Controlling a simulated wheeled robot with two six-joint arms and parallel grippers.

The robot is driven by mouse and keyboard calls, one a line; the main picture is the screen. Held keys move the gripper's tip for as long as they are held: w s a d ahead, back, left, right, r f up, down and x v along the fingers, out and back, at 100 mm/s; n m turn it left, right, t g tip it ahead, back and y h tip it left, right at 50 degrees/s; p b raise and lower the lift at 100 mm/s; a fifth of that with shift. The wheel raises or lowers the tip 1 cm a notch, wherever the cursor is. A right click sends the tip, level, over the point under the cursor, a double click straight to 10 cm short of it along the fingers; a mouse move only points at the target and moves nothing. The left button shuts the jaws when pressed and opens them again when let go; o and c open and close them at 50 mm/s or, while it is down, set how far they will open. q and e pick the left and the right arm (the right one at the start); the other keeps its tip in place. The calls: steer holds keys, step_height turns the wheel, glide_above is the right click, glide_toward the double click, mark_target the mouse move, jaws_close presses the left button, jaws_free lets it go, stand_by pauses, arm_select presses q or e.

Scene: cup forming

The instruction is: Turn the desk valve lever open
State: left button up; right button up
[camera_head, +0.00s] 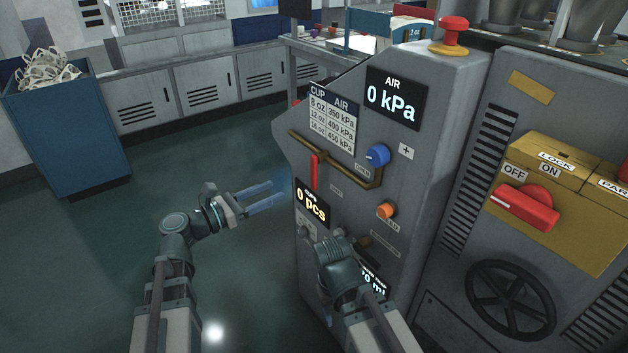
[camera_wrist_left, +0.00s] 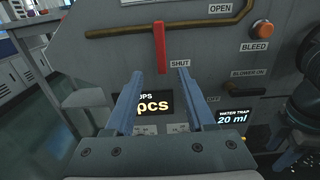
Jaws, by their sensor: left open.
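The red valve lever (camera_head: 314,172) hangs straight down on the brass pipe (camera_head: 347,172) on the grey machine's front panel. In the left wrist view the lever (camera_wrist_left: 161,48) points down, with the label SHUT (camera_wrist_left: 180,63) just right of its lower end and OPEN (camera_wrist_left: 221,8) up to the right. My left gripper (camera_head: 278,190) is open and empty, left of the lever and short of the panel. In its wrist view the fingertips (camera_wrist_left: 159,73) appear either side of the lever's lower end, with a gap in front. My right gripper (camera_head: 335,255) is low by the panel, its fingers hidden.
A blue knob (camera_head: 377,155) and an orange BLEED button (camera_head: 387,211) sit right of the lever. The AIR display (camera_head: 393,98) reads 0 kPa. A yellow box with a red switch (camera_head: 525,207) stands right. The floor at left is clear up to a blue bin (camera_head: 70,135).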

mark_target(312, 175)
arm_select(q)
steer(key=x, duration=1.3)
steer(key=shift+w+d, duration=0.2)
steer(key=shift+d, duration=0.2)
jaws_close()
stand_by(0.8)
